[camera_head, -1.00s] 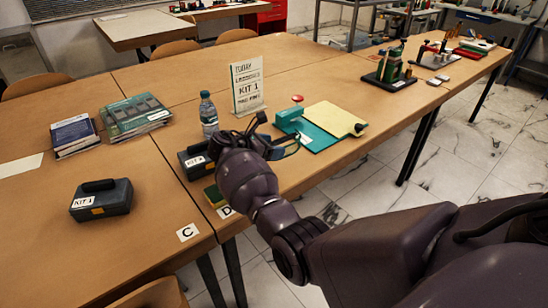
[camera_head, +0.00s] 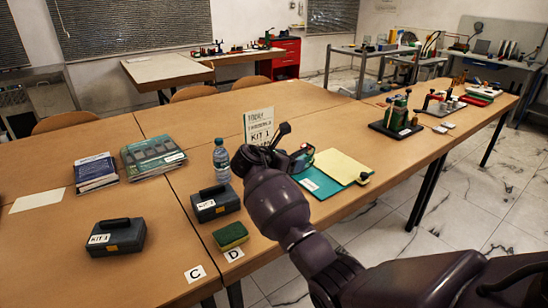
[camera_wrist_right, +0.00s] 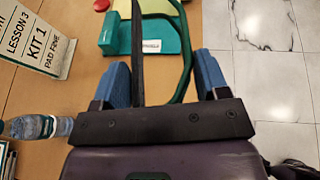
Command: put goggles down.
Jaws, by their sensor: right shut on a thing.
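My right gripper (camera_wrist_right: 162,78) is in the wrist view with its two blue fingers on either side of the goggles. The goggles (camera_wrist_right: 186,50) show there as a dark upright band and a curved green rim; much of them is outside the picture. In the head view the goggles (camera_head: 303,159) are a small blue-green shape at the end of my right arm, above the table (camera_head: 290,220). The gripper partly hides them, and I cannot tell how far they are above the surface. My left gripper is not in view.
A teal mat (camera_head: 318,183) and yellow sheet (camera_head: 342,167) lie beyond the gripper. A water bottle (camera_head: 221,160), a KIT sign (camera_head: 258,125), a dark case (camera_head: 215,203) and a green-yellow sponge (camera_head: 230,235) are nearby. Bare table lies between the sponge and mat.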

